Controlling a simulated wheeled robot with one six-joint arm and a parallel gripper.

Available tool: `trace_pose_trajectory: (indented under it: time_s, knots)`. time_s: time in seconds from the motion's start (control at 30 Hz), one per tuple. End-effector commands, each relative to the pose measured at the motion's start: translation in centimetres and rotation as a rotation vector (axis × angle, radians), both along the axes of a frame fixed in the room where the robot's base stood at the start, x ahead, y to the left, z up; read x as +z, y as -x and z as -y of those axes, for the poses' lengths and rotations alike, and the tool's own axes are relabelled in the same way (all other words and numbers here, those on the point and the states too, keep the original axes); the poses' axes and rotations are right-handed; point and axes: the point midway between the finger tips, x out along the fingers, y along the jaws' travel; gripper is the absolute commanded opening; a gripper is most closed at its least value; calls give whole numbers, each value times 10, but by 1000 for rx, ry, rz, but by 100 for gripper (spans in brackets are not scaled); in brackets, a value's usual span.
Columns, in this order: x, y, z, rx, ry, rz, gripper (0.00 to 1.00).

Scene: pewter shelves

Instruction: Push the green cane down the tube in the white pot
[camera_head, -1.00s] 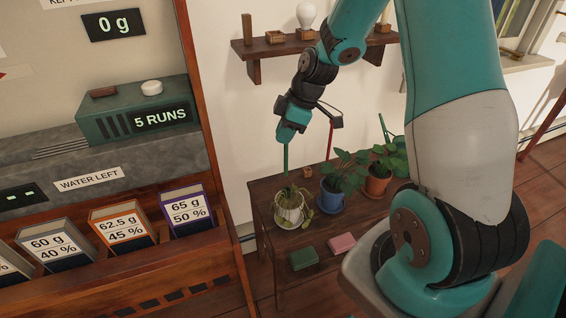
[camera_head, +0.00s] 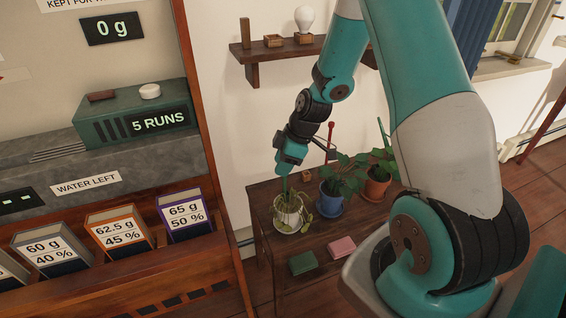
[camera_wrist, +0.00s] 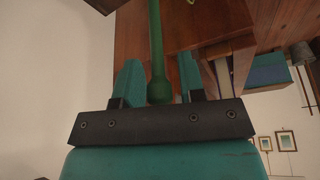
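The white pot (camera_head: 291,221) stands at the left end of the dark wooden bench, with a leafy plant in it. The green cane (camera_wrist: 156,45) runs away from my gripper in the wrist view, its thicker end close to the palm between the two teal fingers. In the head view only a short stretch of the cane shows below my gripper (camera_head: 283,174), which is just above the white pot. The tube and the cane's lower end cannot be made out among the leaves.
A blue pot (camera_head: 330,203) and an orange pot (camera_head: 376,188) with plants stand to the right of the white pot. A green block (camera_head: 303,262) and a pink block (camera_head: 342,247) lie in front. A wall shelf (camera_head: 262,56) is behind my arm.

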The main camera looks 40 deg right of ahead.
Motion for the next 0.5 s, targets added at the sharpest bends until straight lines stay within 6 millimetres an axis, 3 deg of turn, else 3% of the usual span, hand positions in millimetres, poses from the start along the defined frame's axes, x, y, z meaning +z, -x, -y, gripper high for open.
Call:
trace_pose_trajectory:
  time_s: [0.27,0.5]
  knots:
    - [5,1,2,0,1,1,37]
    - [45,10,15,-3,1,5,37]
